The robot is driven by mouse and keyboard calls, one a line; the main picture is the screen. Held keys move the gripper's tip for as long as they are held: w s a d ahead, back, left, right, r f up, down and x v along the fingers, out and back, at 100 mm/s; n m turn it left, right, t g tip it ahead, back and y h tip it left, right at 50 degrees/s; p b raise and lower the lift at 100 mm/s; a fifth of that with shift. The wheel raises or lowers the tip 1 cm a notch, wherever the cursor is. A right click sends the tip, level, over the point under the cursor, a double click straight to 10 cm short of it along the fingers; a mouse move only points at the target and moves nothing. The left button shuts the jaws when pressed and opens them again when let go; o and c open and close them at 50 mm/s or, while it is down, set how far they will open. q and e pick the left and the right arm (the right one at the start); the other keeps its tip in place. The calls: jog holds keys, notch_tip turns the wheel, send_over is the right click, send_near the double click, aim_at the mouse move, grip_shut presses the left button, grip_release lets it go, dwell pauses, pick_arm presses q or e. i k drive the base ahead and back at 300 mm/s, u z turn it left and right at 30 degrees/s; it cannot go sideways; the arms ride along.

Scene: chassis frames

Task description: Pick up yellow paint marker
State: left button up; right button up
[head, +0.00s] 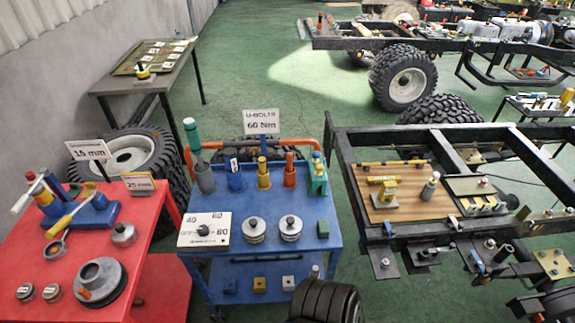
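On the blue cart (215,262), a row of coloured holders stands along the back. A yellow holder (263,181) in the middle of this row has a slim yellow piece (262,161) upright in it, which looks like a marker; it is too small to be sure. A long thin yellow item (395,162) also lies on the wooden board (424,203) to the right, and I cannot tell what it is. Neither of my grippers is in view.
Beside the yellow holder stand a blue holder (235,181) and an orange one (289,178). A sign (261,122) rises behind. A red cart (150,264) is at left, a black chassis frame (355,190) at right. Green floor (265,65) is open behind.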

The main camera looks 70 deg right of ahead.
aim_at(262, 162)
jog(key=z, duration=1)
jog(key=i, duration=0.85)
jog(key=z, duration=0.85)
